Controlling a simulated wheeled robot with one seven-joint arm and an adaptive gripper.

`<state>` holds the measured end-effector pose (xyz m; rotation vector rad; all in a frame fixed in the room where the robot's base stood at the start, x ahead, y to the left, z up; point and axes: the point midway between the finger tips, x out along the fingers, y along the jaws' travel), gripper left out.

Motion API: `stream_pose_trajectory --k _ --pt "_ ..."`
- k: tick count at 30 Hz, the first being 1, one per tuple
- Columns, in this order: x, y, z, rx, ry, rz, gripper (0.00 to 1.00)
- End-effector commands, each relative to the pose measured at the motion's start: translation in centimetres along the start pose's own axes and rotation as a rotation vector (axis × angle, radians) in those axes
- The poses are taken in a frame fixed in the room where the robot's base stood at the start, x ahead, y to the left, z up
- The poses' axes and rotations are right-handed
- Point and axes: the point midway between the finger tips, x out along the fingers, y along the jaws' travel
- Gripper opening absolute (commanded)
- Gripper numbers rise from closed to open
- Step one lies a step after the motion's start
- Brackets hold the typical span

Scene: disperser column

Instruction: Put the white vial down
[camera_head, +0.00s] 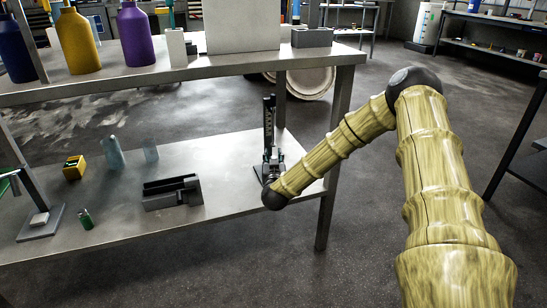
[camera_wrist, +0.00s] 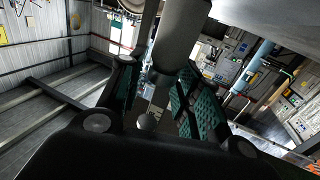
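My gripper (camera_head: 271,172) is at the right end of the lower shelf, right at the dark upright disperser column (camera_head: 269,122). In the wrist view, its two teal-padded fingers (camera_wrist: 158,98) stand apart. A grey cylinder (camera_wrist: 180,40) hangs just beyond and between them, with a thin shaft running down to a small round grey tip (camera_wrist: 147,122). I see no vial clasped between the pads. I cannot pick out a white vial for certain in either view; the area at the gripper is small and partly hidden by my arm in the head view.
On the lower shelf (camera_head: 225,160) stand a black holder (camera_head: 172,193), a yellow block (camera_head: 74,168), two pale bottles (camera_head: 114,153), a small green vial (camera_head: 86,219) and a stand (camera_head: 40,222) at left. The upper shelf (camera_head: 110,88) overhangs it. A table leg (camera_head: 326,215) is close to my arm.

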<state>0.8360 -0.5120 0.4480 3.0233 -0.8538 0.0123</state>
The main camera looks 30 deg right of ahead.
Motion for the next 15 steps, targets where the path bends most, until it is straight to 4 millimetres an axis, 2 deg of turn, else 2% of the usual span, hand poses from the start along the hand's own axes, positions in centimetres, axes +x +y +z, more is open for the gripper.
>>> stream_pose_trajectory --k 1,9,15 --pt "-0.17 0.19 0.81 -0.003 -0.01 0.0 0.45" --pt "-0.24 0.25 1.04 -0.004 -0.013 0.0 0.45" --pt "-0.23 0.33 0.1 -0.002 -0.013 0.001 0.45"
